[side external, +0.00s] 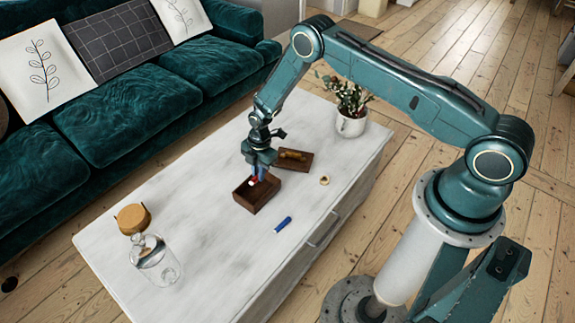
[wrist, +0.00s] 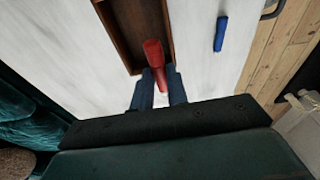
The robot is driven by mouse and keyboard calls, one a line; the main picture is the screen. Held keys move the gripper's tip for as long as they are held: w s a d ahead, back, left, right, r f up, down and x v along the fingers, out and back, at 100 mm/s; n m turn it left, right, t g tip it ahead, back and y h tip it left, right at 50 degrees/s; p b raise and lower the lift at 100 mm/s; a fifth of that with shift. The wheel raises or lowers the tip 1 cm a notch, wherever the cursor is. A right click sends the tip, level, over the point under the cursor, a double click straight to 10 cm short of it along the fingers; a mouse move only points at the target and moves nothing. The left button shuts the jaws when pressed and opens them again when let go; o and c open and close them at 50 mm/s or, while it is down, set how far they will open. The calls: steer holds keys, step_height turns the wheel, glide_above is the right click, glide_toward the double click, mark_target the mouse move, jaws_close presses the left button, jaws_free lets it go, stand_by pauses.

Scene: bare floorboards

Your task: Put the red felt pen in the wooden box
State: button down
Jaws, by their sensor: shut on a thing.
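The red felt pen (wrist: 154,56) is held between the two blue fingers of my gripper (wrist: 161,92), and its thick end points away from the wrist. In the side view the red pen (side external: 253,180) shows as a small spot at the fingertips of my gripper (side external: 257,176). The open, dark wooden box (side external: 243,197) stands on the pale table just under the gripper. In the wrist view the wooden box (wrist: 109,27) lies ahead, and the pen overlaps its near end. I cannot tell whether the pen touches the box.
A blue pen (side external: 283,225) lies right of the box. Behind are a brown wooden piece (side external: 304,164) and a small ring (side external: 324,180). A potted plant (side external: 351,122) stands at the back. A glass jar (side external: 152,258) and a round cork-coloured lid (side external: 133,218) are front left.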

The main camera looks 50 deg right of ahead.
steer(key=shift+w+a+f, duration=0.3)
steer(key=shift+w+a, duration=0.15)
steer(key=shift+a, duration=0.1)
steer(key=shift+f, duration=0.15)
glide_toward(256, 201)
stand_by(0.7)
steer(key=shift+a+f, duration=0.15)
steer(key=shift+f, duration=0.9)
steer(key=shift+a+f, duration=0.2)
steer(key=shift+f, duration=0.9)
stand_by(1.2)
steer(key=c, duration=1.3)
jaws_free()
steer(key=shift+s, duration=0.1)
steer(key=shift+r, duration=4)
